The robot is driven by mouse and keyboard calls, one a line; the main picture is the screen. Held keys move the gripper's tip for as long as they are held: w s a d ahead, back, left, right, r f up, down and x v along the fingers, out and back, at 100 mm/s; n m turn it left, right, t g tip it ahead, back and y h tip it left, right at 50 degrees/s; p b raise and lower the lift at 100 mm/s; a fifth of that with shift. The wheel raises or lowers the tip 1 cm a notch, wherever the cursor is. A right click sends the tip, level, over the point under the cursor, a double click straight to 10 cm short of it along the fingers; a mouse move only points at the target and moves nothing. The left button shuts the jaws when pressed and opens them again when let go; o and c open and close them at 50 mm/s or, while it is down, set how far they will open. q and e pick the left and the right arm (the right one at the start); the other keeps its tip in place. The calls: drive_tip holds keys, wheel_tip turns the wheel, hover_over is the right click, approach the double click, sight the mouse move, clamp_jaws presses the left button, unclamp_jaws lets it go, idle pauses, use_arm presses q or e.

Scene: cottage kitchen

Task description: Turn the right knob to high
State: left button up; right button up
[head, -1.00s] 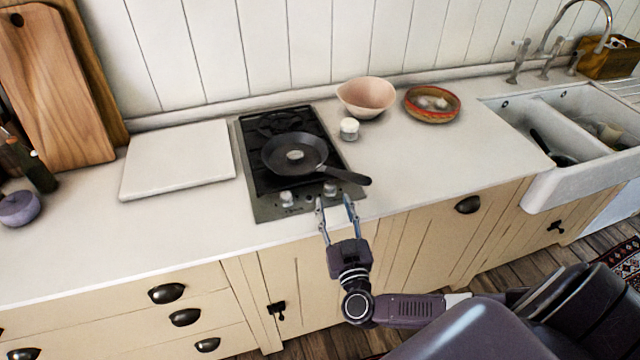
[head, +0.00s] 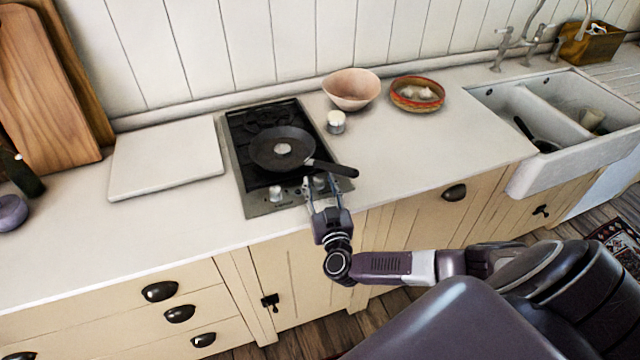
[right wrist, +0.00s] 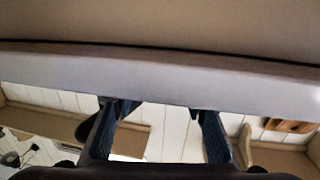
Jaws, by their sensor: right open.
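The black and steel hob (head: 232,160) is set in the white counter, with two pale knobs on its front strip. The right knob (head: 319,183) sits just below the pan handle, partly hidden by my gripper. The left knob (head: 275,193) stands clear. My right gripper (head: 321,185) is open, its two fingers reaching up on either side of the right knob; I cannot tell whether they touch it. In the right wrist view the spread fingers (right wrist: 158,122) show with nothing clearly visible between them, and the knob cannot be made out. My left gripper is out of view.
A dark frying pan (head: 270,150) sits on the hob, its handle (head: 335,169) jutting over the front right near my fingers. A white-topped jar (head: 336,123), a pink bowl (head: 352,90) and a patterned bowl (head: 417,95) stand to the right. A white board (head: 165,160) lies left.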

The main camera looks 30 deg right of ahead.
clamp_jaws()
drive_tip(key=shift+r, duration=0.1)
